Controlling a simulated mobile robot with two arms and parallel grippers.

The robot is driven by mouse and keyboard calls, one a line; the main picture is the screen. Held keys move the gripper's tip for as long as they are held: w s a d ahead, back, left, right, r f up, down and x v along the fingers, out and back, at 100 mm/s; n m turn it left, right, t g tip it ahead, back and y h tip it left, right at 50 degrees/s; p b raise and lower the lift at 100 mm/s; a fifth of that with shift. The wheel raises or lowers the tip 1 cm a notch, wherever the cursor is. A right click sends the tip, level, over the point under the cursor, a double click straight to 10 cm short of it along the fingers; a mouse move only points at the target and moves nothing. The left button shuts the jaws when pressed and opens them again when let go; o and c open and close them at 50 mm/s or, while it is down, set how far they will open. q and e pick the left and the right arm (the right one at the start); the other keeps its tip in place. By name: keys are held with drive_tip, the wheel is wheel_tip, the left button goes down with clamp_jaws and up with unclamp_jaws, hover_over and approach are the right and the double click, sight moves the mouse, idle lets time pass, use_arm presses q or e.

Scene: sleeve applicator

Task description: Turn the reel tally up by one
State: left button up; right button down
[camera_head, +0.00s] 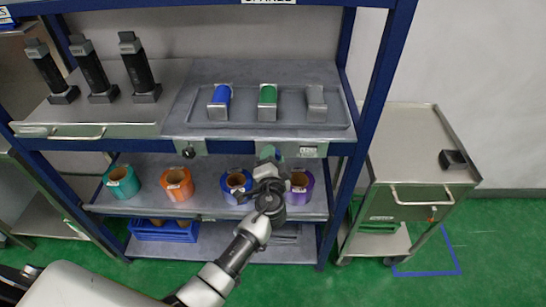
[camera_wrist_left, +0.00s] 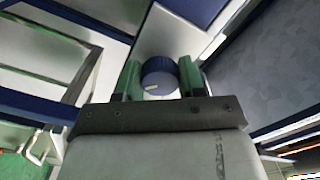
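My left gripper (camera_head: 268,158) is at the front edge of the middle shelf, beside a small pale plate with a display (camera_head: 308,151), which I take to be the reel tally. Its digits are too small to read. In the left wrist view, a dark blue round knob (camera_wrist_left: 158,75) with a white mark sits between the green-padded fingers of the left gripper (camera_wrist_left: 160,82). The fingers are apart, one on each side of the knob and very close to it. I cannot tell whether they press on it. My right gripper is not in view.
A dark round knob (camera_head: 188,150) is farther left on the shelf edge. A tray (camera_head: 340,120) above holds blue, green and grey items. Teal (camera_head: 121,182), orange (camera_head: 177,184), blue (camera_head: 236,186) and purple (camera_head: 299,188) reels stand below. A metal cart (camera_head: 415,165) is at the right.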

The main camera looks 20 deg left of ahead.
use_arm(q)
drive_tip(key=shift+c, duration=1.4)
drive_tip(key=shift+m, duration=0.3)
drive_tip(key=m, duration=0.2)
drive_tip(key=shift+m+b, duration=0.3)
drive_tip(key=m, duration=0.3)
drive_tip(key=shift+m, duration=1.2)
drive_tip(key=o, duration=0.9)
